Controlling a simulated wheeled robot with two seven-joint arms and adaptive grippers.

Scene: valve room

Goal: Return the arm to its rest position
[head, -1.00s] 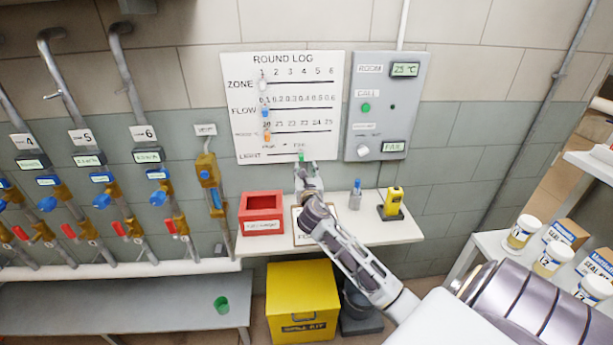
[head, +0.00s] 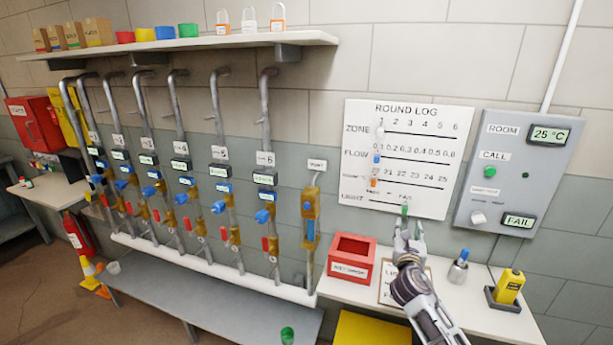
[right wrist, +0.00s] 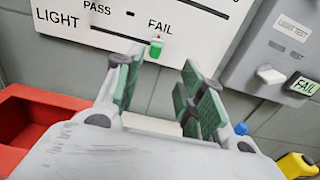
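My right arm reaches up from the lower right in the head view. Its gripper (head: 408,230) is just below the round log board (head: 455,190). In the right wrist view the gripper (right wrist: 160,75) is open, with its green-padded fingers apart and nothing between them. The green slider (right wrist: 156,47) on the LIGHT row sits at FAIL, just beyond the fingertips. It also shows in the head view (head: 405,210) above the fingers. My left gripper is not in view.
A white shelf (head: 455,300) lies under the board with a red box (head: 350,260), a clipboard (head: 388,290), a blue-topped container (head: 458,268) and a yellow device (head: 508,288). A grey panel (head: 510,180) is right of the board. Valve pipes line the left wall above a grey bench (head: 215,305).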

